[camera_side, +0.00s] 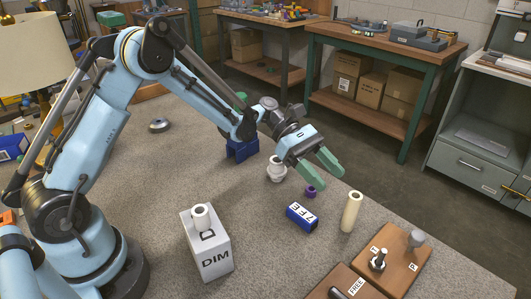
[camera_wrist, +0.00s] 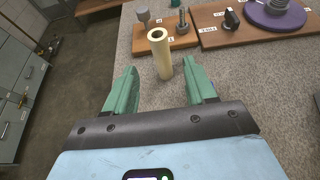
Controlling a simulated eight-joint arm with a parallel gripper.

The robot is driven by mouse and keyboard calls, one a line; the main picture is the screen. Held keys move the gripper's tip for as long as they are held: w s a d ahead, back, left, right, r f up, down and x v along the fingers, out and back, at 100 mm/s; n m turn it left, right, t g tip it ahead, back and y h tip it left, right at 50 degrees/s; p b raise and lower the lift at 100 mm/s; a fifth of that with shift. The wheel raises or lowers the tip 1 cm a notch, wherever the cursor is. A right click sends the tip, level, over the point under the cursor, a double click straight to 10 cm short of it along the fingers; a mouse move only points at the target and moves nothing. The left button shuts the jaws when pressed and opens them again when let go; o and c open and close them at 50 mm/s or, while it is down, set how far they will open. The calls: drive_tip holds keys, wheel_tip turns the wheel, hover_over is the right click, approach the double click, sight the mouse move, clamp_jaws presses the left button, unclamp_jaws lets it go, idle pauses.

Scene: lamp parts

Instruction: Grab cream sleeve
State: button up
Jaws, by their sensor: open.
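The cream sleeve (camera_side: 351,212) is a tall hollow cylinder standing upright near the table's edge in the side view. It also stands in the wrist view (camera_wrist: 163,60), its dark bore showing at the top. My gripper (camera_side: 333,181) has two green fingers, spread apart and empty. In the side view, the fingers point down and right, above and to the left of the sleeve. In the wrist view, the sleeve appears in the gap between the fingertips (camera_wrist: 160,68), seemingly just beyond them. I see no contact.
A blue block marked 7FE (camera_side: 302,216) and a purple ring (camera_side: 310,192) lie left of the sleeve. A white DIM box (camera_side: 207,250) stands farther left, a white stepped part (camera_side: 276,168) behind. Wooden boards with pegs (camera_side: 398,262) are in front, at right.

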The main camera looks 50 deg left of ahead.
sight(353, 204)
drive_tip(key=x, duration=0.9)
drive_tip(key=shift+r, duration=0.1)
clamp_jaws()
